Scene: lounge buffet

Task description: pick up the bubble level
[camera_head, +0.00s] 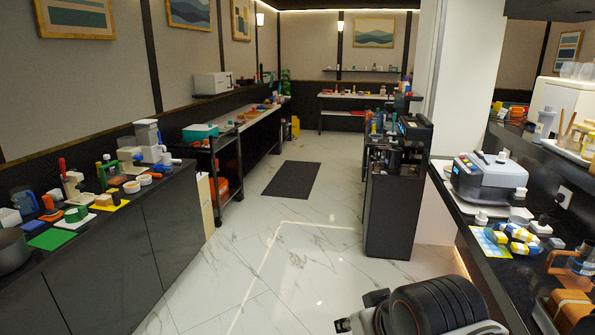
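I cannot single out the bubble level; many small items lie on the counters, too small to tell apart. On the right counter (478,260), several yellow, blue and white blocks (520,238) lie beside a grey machine (488,180). On the left counter (98,250), small coloured pieces lie around a green mat (51,239) and a yellow mat (110,203). A dark, ribbed part of my arm shows at the bottom right of centre. No gripper fingers can be made out.
A black cabinet (393,215) stands mid-room with items on top. A black cart (226,175) stands by the left counter. A dark floor mat (291,180) lies flat on the marble floor (290,255), which is open between the counters. A dark pot (12,252) sits at far left.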

